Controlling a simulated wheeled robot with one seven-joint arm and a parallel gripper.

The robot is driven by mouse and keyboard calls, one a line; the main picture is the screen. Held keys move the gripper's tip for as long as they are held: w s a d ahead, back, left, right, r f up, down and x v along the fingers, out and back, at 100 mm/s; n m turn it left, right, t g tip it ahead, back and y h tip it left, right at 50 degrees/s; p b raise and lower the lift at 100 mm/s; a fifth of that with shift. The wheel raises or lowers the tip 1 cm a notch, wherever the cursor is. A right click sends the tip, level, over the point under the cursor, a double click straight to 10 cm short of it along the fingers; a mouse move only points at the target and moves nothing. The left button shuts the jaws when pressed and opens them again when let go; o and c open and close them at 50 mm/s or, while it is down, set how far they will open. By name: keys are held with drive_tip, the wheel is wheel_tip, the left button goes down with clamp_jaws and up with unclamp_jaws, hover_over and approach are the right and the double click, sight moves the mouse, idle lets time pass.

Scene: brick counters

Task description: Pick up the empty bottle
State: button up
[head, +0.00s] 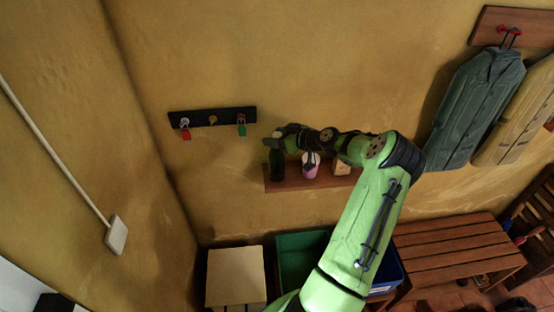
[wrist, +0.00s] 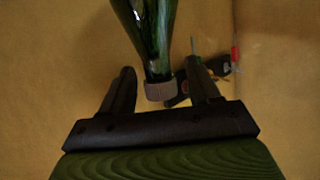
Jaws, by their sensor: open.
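A dark green glass bottle (head: 277,165) stands upright at the left end of a small wooden shelf (head: 290,186) on the wall. In the wrist view the bottle (wrist: 150,35) shows its tapering neck, with a pale grey cap or rim toward my palm. My gripper (wrist: 160,70) is open, with one dark finger to each side of the neck's end. Neither finger clearly touches it. In the head view my gripper (head: 283,134) is at the bottle's top and partly hides it. I cannot tell whether the bottle is empty.
A pink and white item (head: 310,166) and a tan item (head: 342,168) share the shelf, under my arm. A dark key rack (head: 212,117) hangs just left. Below are a green bin (head: 298,245), a blue bin (head: 392,272) and a wooden bench (head: 450,245).

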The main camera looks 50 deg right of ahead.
drive_tip(key=shift+s, duration=0.15)
drive_tip(key=shift+c, duration=1.2)
clamp_jaws()
